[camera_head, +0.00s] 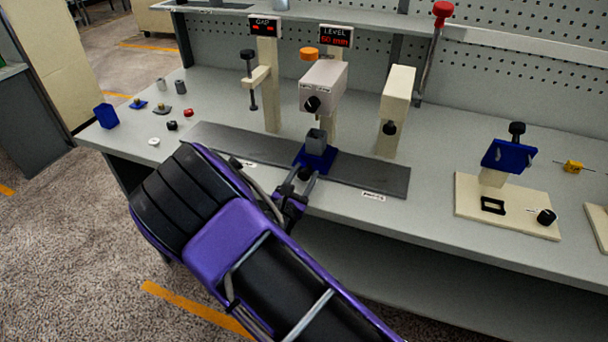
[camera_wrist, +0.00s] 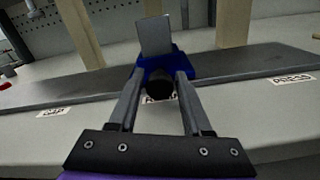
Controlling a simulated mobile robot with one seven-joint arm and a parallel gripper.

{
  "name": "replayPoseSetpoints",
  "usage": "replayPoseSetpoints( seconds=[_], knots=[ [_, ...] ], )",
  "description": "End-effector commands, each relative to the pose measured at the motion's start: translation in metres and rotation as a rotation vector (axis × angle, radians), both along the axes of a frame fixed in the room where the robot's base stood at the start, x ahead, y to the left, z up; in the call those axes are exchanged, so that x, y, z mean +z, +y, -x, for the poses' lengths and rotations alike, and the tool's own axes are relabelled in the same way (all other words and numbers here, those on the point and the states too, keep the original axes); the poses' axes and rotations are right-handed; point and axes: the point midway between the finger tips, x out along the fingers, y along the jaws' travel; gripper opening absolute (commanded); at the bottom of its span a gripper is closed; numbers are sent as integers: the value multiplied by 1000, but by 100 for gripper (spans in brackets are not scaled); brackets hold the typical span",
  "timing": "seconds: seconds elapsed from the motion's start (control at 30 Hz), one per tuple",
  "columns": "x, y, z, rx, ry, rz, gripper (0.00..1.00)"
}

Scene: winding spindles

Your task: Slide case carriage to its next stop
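The case carriage (camera_head: 318,158) is a blue block on the long dark rail (camera_head: 245,146), under the LEVEL post. A grey case (camera_head: 315,139) stands upright on it. In the wrist view the case (camera_wrist: 155,36) rises behind the carriage's black knob (camera_wrist: 160,88). My gripper (camera_head: 300,184) is at the carriage's front. In the wrist view the two fingers of my gripper (camera_wrist: 160,85) stand on either side of the knob with narrow gaps showing. Contact with the knob is not clear.
The GAP post (camera_head: 270,80) stands left and the LEVEL head (camera_head: 323,86) behind the carriage. A cream press post (camera_head: 396,95) stands right, near the PRESS label (camera_wrist: 292,79). The rail is clear on both sides. A blue fixture (camera_head: 509,155) stands farther right.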

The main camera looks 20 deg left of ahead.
Motion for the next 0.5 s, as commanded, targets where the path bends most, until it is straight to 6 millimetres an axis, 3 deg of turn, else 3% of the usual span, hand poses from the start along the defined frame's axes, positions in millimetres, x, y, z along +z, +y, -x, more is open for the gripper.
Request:
replayPoseSetpoints(
  seconds=[0.03,0.23,0.5],
  knots=[
    [0,0,0,0,0,0,38],
    [0,0,0,0,0,0,2],
    [0,0,0,0,0,0,0]
  ],
)
